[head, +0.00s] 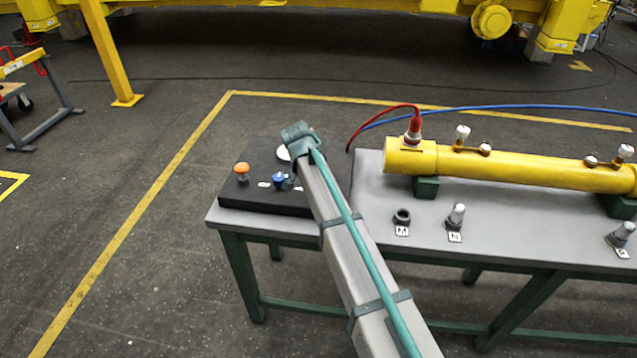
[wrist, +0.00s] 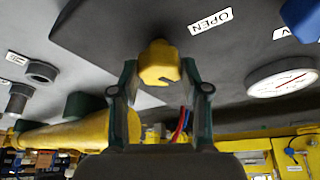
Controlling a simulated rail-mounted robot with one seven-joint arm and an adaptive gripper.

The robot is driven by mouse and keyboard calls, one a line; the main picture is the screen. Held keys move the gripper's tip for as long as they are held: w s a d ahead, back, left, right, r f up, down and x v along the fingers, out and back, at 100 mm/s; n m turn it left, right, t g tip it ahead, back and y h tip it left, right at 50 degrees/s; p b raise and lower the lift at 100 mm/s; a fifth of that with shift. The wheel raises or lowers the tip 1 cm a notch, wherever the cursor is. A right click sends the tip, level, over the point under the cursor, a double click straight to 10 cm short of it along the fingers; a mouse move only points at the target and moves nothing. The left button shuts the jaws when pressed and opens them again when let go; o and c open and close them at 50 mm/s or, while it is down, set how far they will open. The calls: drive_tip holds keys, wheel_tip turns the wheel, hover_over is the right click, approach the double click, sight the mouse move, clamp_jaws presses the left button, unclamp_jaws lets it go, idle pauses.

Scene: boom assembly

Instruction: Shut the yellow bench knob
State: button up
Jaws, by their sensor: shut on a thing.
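The yellow bench knob (wrist: 160,62) is in the upper middle of the wrist view, on the dark panel (wrist: 120,30). My gripper (wrist: 160,75) has its two dark green fingers on either side of the knob and is shut on it. A label reading "OPEN" (wrist: 210,20) lies on the panel beside the knob. In the head view my arm covers the knob and the gripper's fingers. The panel also shows there, at the left end of the grey bench (head: 375,180).
An orange knob (head: 241,170), a blue knob (head: 279,180) and a round white gauge (wrist: 283,79) are on the panel. A yellow cylinder (head: 520,167) with a red hose fitting (head: 413,130) lies on the bench. Labelled fittings (head: 456,216) stand along its front. Open floor surrounds the bench.

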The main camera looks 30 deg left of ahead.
drive_tip(key=shift+a+m+h+b, duration=0.1)
drive_tip(key=shift+m+h+b, duration=0.3)
drive_tip(key=shift+m, duration=0.9)
drive_tip(key=shift+m+g, duration=0.3)
drive_tip(key=o, duration=1.1)
drive_tip(key=shift+o, duration=0.2)
drive_tip(key=v, duration=1.2)
drive_tip(key=shift+s+a, duration=0.1)
